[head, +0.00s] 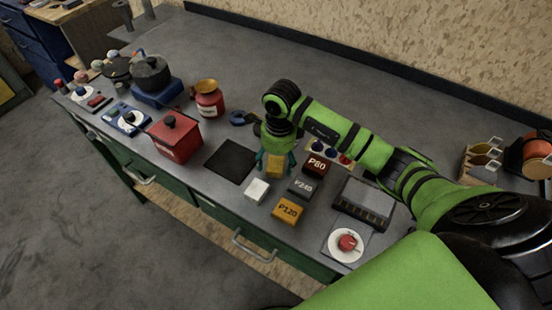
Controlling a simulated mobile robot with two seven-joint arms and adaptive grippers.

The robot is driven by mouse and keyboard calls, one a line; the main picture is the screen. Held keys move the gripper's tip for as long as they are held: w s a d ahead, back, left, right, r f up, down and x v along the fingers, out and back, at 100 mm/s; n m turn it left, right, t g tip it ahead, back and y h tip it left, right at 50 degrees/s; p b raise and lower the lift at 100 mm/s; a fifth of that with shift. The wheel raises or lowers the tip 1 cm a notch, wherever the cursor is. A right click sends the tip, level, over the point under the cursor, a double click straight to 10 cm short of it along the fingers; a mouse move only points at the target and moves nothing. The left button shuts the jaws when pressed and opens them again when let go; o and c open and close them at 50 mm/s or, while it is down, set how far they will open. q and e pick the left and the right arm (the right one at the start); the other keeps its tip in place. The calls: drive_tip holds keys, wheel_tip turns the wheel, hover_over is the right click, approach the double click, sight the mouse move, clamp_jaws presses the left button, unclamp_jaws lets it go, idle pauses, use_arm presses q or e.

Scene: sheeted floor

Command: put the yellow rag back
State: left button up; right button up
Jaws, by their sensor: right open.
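A small yellow folded item (275,166), which looks like the yellow rag, is on the bench just right of the black square mat (228,163). My right gripper (274,163) points down over it, with teal fingers at its left and right sides. The fingers are open; whether they touch the item cannot be told. The gripper body hides the item's far part. My left gripper is not in view.
A white block (257,190) lies in front of it. The P80 (317,165), P240 (302,186) and P120 (288,211) blocks stand to the right. A red box (176,140) is left, beyond the mat. A dark tray (365,200) is at right.

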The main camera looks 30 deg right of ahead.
sight(278, 162)
drive_tip(key=shift+r+b, duration=0.35)
drive_tip(key=shift+r, duration=0.2)
wheel_tip(278, 162, up, 11)
drive_tip(key=b, duration=0.3)
drive_tip(key=shift+s+d, duration=0.2)
drive_tip(key=shift+d, duration=0.05)
